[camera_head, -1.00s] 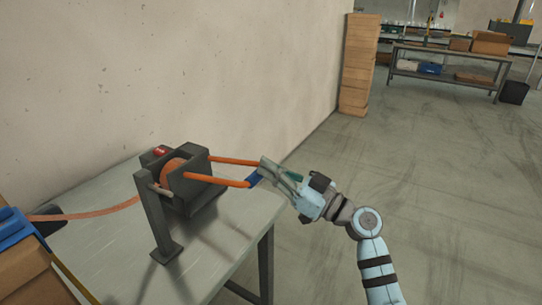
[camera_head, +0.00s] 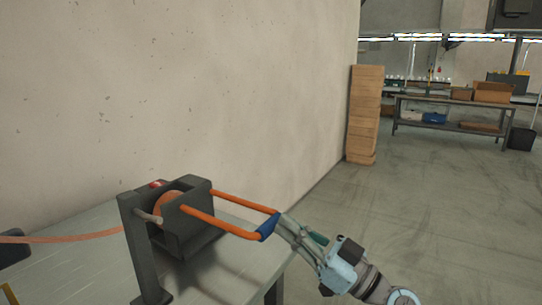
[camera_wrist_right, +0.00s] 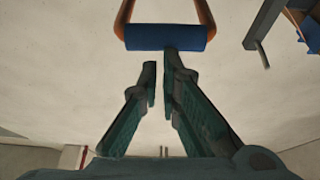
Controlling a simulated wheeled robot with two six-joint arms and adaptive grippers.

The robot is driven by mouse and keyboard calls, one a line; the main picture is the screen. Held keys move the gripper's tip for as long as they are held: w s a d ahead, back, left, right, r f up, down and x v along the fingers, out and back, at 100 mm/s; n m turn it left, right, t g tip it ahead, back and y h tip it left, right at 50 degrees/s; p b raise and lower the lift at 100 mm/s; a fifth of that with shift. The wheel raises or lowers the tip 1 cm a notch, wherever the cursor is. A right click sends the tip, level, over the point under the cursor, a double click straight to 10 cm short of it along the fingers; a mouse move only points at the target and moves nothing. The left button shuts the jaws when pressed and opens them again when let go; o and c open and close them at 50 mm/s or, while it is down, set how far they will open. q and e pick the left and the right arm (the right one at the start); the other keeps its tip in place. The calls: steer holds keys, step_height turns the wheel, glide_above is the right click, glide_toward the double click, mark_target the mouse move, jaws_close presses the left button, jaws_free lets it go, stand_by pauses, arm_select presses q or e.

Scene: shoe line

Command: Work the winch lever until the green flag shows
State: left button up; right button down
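The winch (camera_head: 188,240) is a dark block with an orange drum (camera_head: 172,203), standing on the metal table. Its orange U-shaped lever (camera_head: 220,222) points right and slopes down, with a blue grip (camera_head: 268,229) at its end. A small red piece (camera_head: 155,184) shows on top of the winch; I see no green flag. My right gripper (camera_head: 281,226) is at the blue grip. In the wrist view the fingers (camera_wrist_right: 161,66) are drawn nearly together, with a narrow gap and nothing between them. The blue grip (camera_wrist_right: 166,37) lies across, just beyond the tips. My left gripper is out of view.
An orange strap (camera_head: 65,238) runs left from the winch over the metal table (camera_head: 75,272). A wall (camera_head: 190,90) stands close behind. A cardboard stack (camera_head: 363,115) and a workbench (camera_head: 450,103) are far back. The floor to the right is clear.

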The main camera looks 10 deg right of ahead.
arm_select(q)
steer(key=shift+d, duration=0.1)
arm_select(e)
steer(key=shift+a+f, duration=0.1)
steer(key=shift+f, duration=0.1)
steer(key=shift+a, duration=0.1)
arm_select(q)
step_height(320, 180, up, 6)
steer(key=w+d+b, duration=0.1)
steer(key=b, duration=0.2)
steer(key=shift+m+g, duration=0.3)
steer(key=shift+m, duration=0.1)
arm_select(e)
steer(key=r+v, duration=0.1)
steer(key=v, duration=0.8)
steer(key=shift+s+d, duration=0.2)
steer(key=shift+d, duration=0.15)
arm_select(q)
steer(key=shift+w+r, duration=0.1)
arm_select(e)
steer(key=shift+r, duration=0.1)
